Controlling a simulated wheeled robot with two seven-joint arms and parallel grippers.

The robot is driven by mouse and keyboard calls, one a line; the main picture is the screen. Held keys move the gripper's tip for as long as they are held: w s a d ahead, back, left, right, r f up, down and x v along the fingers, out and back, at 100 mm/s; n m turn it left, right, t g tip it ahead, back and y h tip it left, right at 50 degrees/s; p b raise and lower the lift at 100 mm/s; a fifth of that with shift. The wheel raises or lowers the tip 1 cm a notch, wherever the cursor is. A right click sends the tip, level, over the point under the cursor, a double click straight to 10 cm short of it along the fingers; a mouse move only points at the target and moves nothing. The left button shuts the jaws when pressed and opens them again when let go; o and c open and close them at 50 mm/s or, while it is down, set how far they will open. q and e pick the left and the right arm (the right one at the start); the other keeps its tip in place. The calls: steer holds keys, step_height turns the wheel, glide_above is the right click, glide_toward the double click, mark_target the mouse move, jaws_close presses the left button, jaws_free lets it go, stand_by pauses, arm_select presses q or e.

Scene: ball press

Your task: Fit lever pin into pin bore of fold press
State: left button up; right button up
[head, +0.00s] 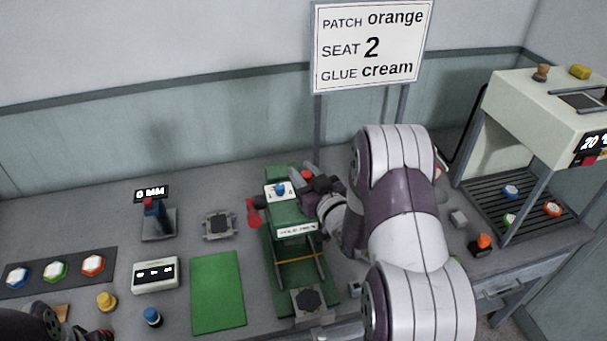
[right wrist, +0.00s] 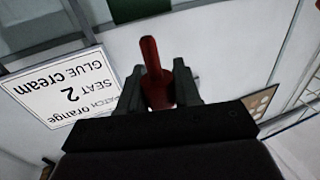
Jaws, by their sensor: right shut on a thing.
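The green fold press (head: 283,262) stands on the bench in the middle of the head view, its name plate facing front. My right gripper (head: 306,186) is at its upper right, beside the press top. In the right wrist view its two dark fingers (right wrist: 158,92) are shut on a red lever (right wrist: 150,60), which sticks out beyond them. In the head view, a red part (head: 253,212) shows at the press's upper left; whether it belongs to the held lever is unclear. The lever's pin and the pin bore cannot be made out. My left gripper (head: 75,334) is cut off at the bottom left; its jaws are unclear.
A green mat (head: 217,290) lies left of the press. A gauge (head: 157,222), a white display box (head: 156,274) and a tray of coloured pieces (head: 50,285) stand farther left. A cream machine (head: 550,110) stands at right. A sign (head: 372,45) rises behind.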

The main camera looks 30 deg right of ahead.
stand_by(0.5)
steer(key=shift+f+b, duration=2.4)
steer(key=o, duration=1.1)
steer(key=shift+r, duration=0.1)
steer(key=shift+s, duration=0.4)
steer(key=s+b, duration=0.2)
steer(key=s, duration=1)
steer(key=shift+d, duration=0.15)
